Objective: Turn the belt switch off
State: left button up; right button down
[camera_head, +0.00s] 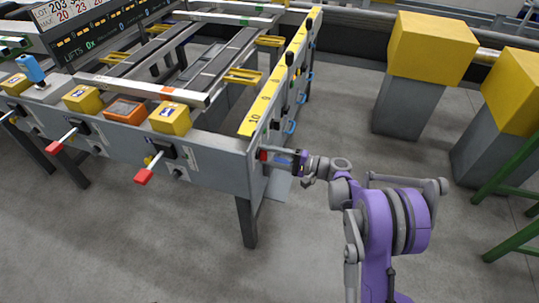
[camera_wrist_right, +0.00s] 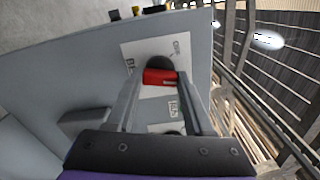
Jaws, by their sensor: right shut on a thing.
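The belt switch shows in the right wrist view as a red handle (camera_wrist_right: 160,77) on a dark round base, mounted on a white label plate (camera_wrist_right: 130,50). Lettering on the plate is only partly readable. In the head view the red handle (camera_head: 263,155) is on the right end face of the runout table (camera_head: 215,150). My right gripper (camera_head: 284,157) reaches it from the right and is shut on the handle, with one finger on each side in the wrist view (camera_wrist_right: 160,85). My left gripper is not in view.
Two red-tipped levers (camera_head: 144,175) stick out of the table's front. Yellow boxes (camera_head: 170,117) sit along its front edge. A yellow numbered scale (camera_head: 270,95) runs along the right edge. Grey pillars with yellow tops (camera_head: 430,50) stand at right. The floor in front is clear.

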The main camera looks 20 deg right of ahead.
jog(key=n+p, duration=0.2)
jog(key=n, duration=0.9)
jog(key=shift+n, duration=0.4)
dwell(0.3)
jog(key=shift+c, duration=1.4)
grip_release()
jog(key=p+v, duration=0.1)
jog(key=v, duration=0.9)
jog(key=shift+s+d, duration=0.25)
jog(key=shift+d, duration=0.1)
